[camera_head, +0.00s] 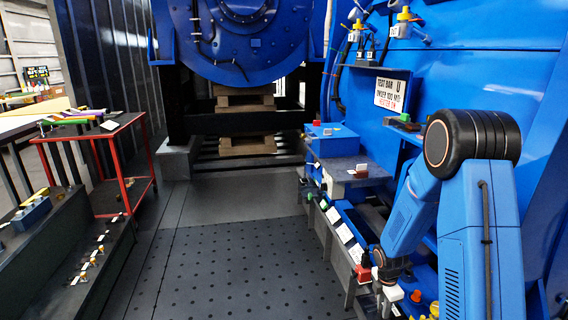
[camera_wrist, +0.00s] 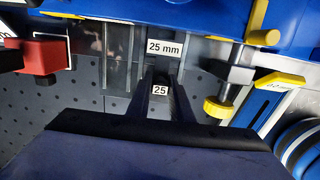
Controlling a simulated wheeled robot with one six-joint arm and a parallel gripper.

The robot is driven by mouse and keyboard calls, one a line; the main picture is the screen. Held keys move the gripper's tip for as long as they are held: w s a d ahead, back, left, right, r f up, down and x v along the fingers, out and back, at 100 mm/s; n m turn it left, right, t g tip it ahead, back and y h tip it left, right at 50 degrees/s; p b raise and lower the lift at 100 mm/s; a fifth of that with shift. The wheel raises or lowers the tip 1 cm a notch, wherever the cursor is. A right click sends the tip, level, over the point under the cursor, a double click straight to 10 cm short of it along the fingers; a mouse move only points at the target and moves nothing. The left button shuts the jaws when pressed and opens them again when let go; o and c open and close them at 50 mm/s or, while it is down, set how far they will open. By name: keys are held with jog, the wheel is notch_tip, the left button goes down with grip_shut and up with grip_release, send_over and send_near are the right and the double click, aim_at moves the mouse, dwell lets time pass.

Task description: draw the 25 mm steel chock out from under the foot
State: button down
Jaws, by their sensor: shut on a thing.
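In the wrist view my gripper (camera_wrist: 161,79) points away from the camera, with its two dark fingers closed on a dark piece tagged "25", the steel chock (camera_wrist: 160,90). A white "25 mm" label (camera_wrist: 163,47) sits just beyond the fingertips. Past it is the blue edge of the foot (camera_wrist: 170,24). The far end of the chock is hidden by the fingers and label, so I cannot tell how much of it lies under the foot. In the head view my arm reaches down at the lower right, and the chock cannot be made out there.
A red block (camera_wrist: 40,55) is left of the fingers in the wrist view. A yellow-knobbed screw (camera_wrist: 217,107) stands close on the right, with a blue gauge strip (camera_wrist: 258,105) beyond it. In the head view a red cart (camera_head: 122,185) stands left, and the perforated floor (camera_head: 235,265) is clear.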

jog(key=shift+s+a, duration=0.25)
jog(key=shift+a, duration=0.85)
jog(key=shift+s+a, duration=0.2)
jog(key=shift+a, duration=0.9)
jog(key=shift+r, duration=0.1)
jog(key=shift+r, duration=2.4)
